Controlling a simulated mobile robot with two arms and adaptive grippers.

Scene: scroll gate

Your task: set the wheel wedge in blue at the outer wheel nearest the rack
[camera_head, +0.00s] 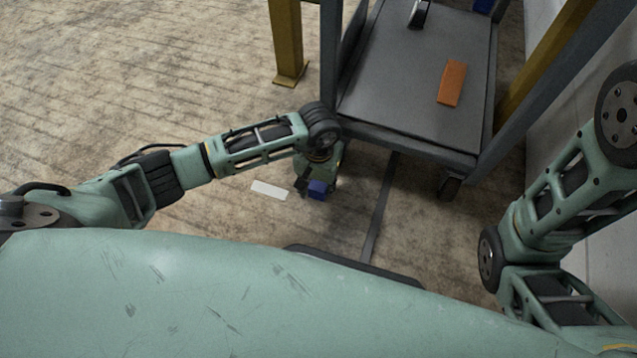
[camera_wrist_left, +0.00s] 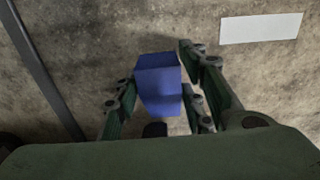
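The blue wheel wedge (camera_head: 318,189) is a small blue block at my left gripper (camera_head: 309,188), low near the floor in front of the cart. In the left wrist view the wedge (camera_wrist_left: 158,85) sits between the fingers of the left gripper (camera_wrist_left: 158,78), which touch or nearly touch its sides. The gripper looks shut on it. I cannot tell whether the wedge is touching the floor. A dark caster wheel (camera_head: 449,187) shows under the cart's near right corner. My right gripper is out of view.
A grey cart (camera_head: 390,80) carries an orange block (camera_head: 452,83). Yellow posts (camera_head: 286,45) stand at its left and right. A white floor marking (camera_head: 269,190) lies left of the gripper. A dark strip (camera_head: 380,205) runs along the floor. A pale wall is at right; floor at left is clear.

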